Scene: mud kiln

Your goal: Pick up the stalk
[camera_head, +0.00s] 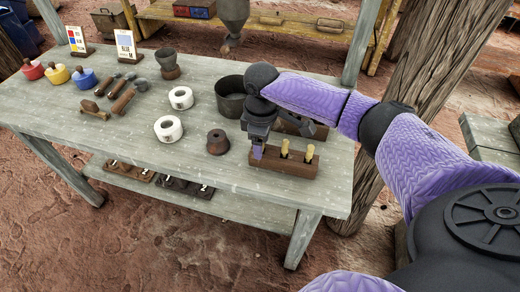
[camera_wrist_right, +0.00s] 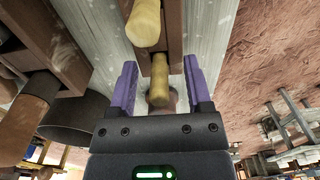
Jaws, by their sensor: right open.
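Yellow stalks stand upright in a brown wooden block at the table's front right; one stalk (camera_head: 284,148) and another stalk (camera_head: 309,153) show in the head view. My right gripper (camera_head: 257,152) points down at the left end of the block (camera_head: 285,171). In the right wrist view its purple fingers (camera_wrist_right: 160,72) are open, with a yellow stalk (camera_wrist_right: 158,82) between them and gaps on both sides. Another stalk (camera_wrist_right: 143,22) shows beyond the fingertips at the top. Whether the fingers touch a stalk is unclear. My left gripper is out of view.
The grey table (camera_head: 215,165) also holds a dark pot (camera_head: 230,100) behind the gripper, a brown spool (camera_head: 217,142), white rolls (camera_head: 168,129), hand tools (camera_head: 122,98) and coloured pots (camera_head: 56,74). A second brown block lies behind the stalk block. The table's front left is clear.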

